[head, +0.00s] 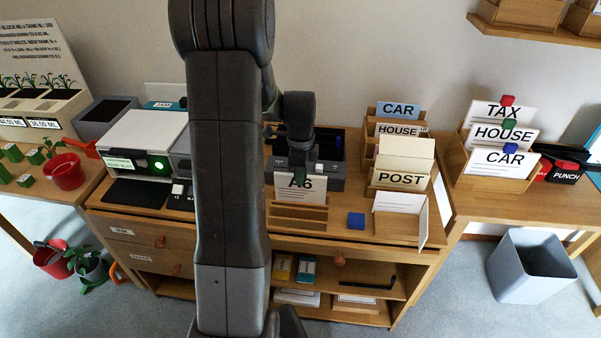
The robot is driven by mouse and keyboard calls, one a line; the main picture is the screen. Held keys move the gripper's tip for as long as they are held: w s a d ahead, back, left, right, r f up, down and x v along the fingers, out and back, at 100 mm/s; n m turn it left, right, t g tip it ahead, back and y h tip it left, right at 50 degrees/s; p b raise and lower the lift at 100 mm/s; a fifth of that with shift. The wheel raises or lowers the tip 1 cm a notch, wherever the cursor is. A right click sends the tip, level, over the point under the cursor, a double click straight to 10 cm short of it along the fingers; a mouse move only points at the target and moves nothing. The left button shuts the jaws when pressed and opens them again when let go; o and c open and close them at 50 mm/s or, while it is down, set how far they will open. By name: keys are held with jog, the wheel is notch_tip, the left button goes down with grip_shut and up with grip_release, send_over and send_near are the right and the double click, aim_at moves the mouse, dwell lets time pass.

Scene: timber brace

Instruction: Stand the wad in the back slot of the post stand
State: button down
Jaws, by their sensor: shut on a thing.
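My gripper (298,171) points down over the middle of the desk in the head view.
A blue block (356,221) and an open white folder (400,203) are in front of the post stand. A dark organiser (330,150) is behind my gripper. A second stepped stand (492,183) with TAX, HOUSE and CAR cards is further right. My arm hides part of the desk's left.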

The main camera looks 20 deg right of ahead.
jog(key=shift+f, duration=0.5)
jog(key=c, duration=1.3)
grip_release()
jog(key=shift+o, duration=0.3)
jog(key=o, duration=0.4)
jog(key=shift+r, duration=0.1)
